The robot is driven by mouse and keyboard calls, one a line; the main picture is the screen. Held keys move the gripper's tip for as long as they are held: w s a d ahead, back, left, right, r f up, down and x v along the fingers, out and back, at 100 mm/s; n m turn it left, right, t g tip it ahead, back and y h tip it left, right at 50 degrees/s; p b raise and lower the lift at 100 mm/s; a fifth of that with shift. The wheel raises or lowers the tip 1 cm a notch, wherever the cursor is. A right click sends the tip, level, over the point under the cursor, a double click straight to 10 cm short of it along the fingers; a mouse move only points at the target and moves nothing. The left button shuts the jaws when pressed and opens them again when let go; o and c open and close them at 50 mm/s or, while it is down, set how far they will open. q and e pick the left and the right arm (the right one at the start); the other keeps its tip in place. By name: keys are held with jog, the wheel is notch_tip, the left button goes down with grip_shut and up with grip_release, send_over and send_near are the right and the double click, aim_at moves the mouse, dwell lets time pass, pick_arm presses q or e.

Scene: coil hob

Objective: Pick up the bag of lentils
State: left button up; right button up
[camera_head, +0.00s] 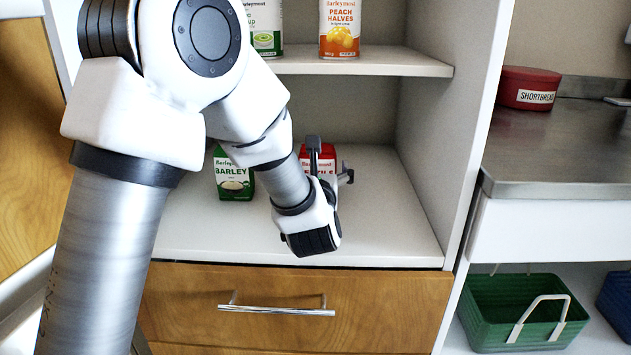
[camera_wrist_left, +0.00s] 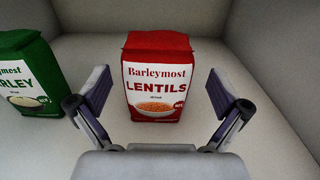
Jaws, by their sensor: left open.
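The red bag of lentils (camera_wrist_left: 157,73) stands upright on the lower shelf, its front label facing the left wrist camera. In the head view the bag (camera_head: 319,152) is partly hidden behind my left gripper. My left gripper (camera_wrist_left: 150,88) is open, with one finger to each side of the bag and gaps between fingers and bag. In the head view the left gripper (camera_head: 330,160) reaches into the lower compartment from the front. My right gripper is in neither view.
A green bag of barley (camera_head: 234,178) stands on the same shelf to the left of the lentils. The upper shelf (camera_head: 350,62) holds a peach halves can (camera_head: 339,28) and a soup can (camera_head: 266,27). The cabinet's side wall is on the right, with clear shelf between.

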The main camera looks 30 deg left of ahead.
pick_arm(q)
jog(key=x, duration=0.4)
jog(key=shift+w+a, duration=0.1)
jog(key=shift+a, duration=0.1)
jog(key=shift+r, duration=0.1)
jog(key=c, duration=1.5)
jog(key=shift+c, duration=0.2)
